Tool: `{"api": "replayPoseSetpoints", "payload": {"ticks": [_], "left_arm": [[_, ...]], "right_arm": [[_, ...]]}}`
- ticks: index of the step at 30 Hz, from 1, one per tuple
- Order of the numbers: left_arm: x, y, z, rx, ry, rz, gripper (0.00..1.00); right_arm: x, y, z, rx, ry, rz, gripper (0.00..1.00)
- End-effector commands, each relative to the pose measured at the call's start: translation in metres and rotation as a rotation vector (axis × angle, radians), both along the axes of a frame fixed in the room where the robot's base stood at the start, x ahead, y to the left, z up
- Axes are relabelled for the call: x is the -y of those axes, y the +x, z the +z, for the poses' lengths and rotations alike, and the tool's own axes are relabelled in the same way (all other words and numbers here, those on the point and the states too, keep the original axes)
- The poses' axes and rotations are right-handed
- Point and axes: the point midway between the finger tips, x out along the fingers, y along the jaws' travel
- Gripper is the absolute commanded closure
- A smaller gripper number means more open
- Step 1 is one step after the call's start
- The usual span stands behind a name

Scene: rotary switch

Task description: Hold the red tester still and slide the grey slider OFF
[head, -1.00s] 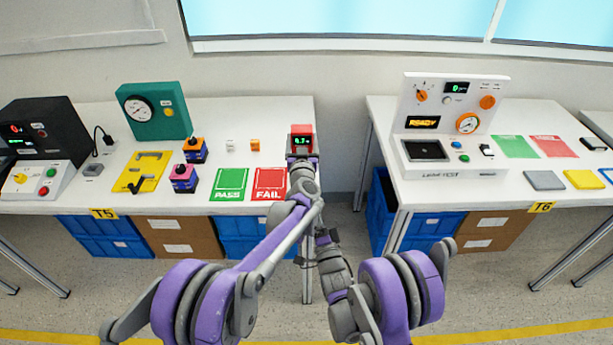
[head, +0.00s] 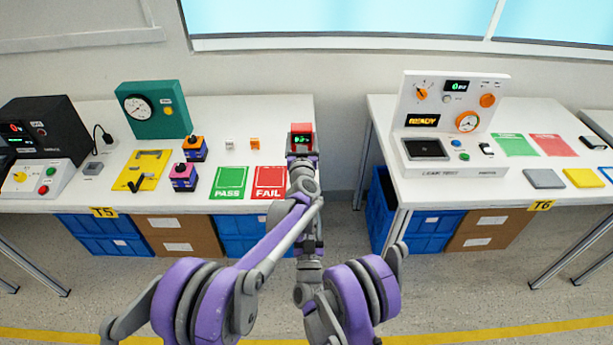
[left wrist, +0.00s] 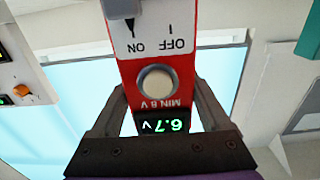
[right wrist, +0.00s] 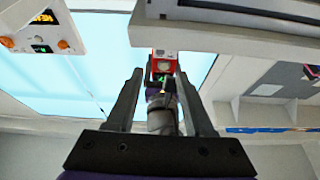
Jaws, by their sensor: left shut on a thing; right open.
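The grey slider (left wrist: 122,8) is partly cut off at the top edge, on the ON side of the OFF/ON label. My right gripper (right wrist: 160,75) is open and empty, with the tester and left gripper beyond its fingertips. In the head view my left arm hides the right gripper.

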Motion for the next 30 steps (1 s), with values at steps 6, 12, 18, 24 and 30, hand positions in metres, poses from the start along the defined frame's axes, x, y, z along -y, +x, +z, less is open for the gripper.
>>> {"api": "replayPoseSetpoints", "payload": {"ticks": [6,12,18,24,30], "left_arm": [[0.0,0.0,0.0,0.0,0.0,0.0,1.0],[0.0,0.0,0.0,0.0,0.0,0.0,1.0],[0.0,0.0,0.0,0.0,0.0,0.0,1.0],[0.0,0.0,0.0,0.0,0.0,0.0,1.0],[0.0,0.0,0.0,0.0,0.0,0.0,1.0]], "right_arm": [[-0.001,0.015,0.005,-0.001,-0.022,-0.015,0.47],[-0.001,0.052,0.02,-0.001,-0.022,-0.014,0.47],[-0.001,0.086,0.035,-0.001,-0.021,-0.012,0.47],[-0.001,0.106,0.043,-0.001,-0.021,-0.012,0.47],[-0.001,0.111,0.045,-0.001,-0.021,-0.012,0.47]]}}
